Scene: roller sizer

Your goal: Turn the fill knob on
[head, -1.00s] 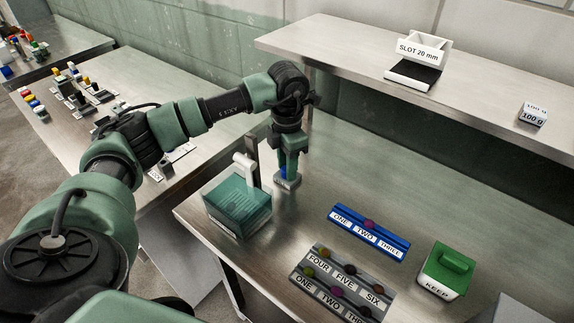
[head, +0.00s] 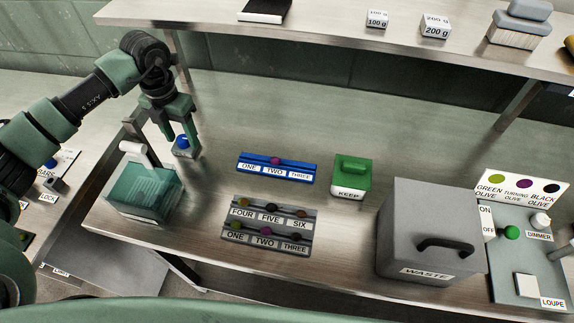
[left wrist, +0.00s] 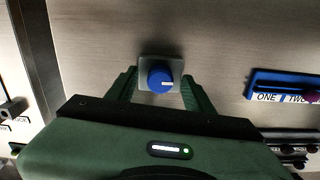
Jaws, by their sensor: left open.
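The fill knob (head: 182,141) is a round blue knob on a small grey plate, beside the teal tank (head: 145,190) on the bench. In the left wrist view the knob (left wrist: 160,80) shows a white mark pointing to the right. My left gripper (head: 181,148) points down over the knob, with its fingers open on either side of it. In the left wrist view a gap shows between the knob and each finger. Whether the fingertips reach the knob's height is hard to tell. My right gripper is in neither view now.
A white-handled lever (head: 137,152) stands at the tank, close to my left gripper. A blue rack (head: 240,163), a grey rack (head: 228,210), a green KEEP box (head: 351,178) and a grey WASTE bin (head: 425,215) stand to the right. A shelf (head: 330,20) runs along the back.

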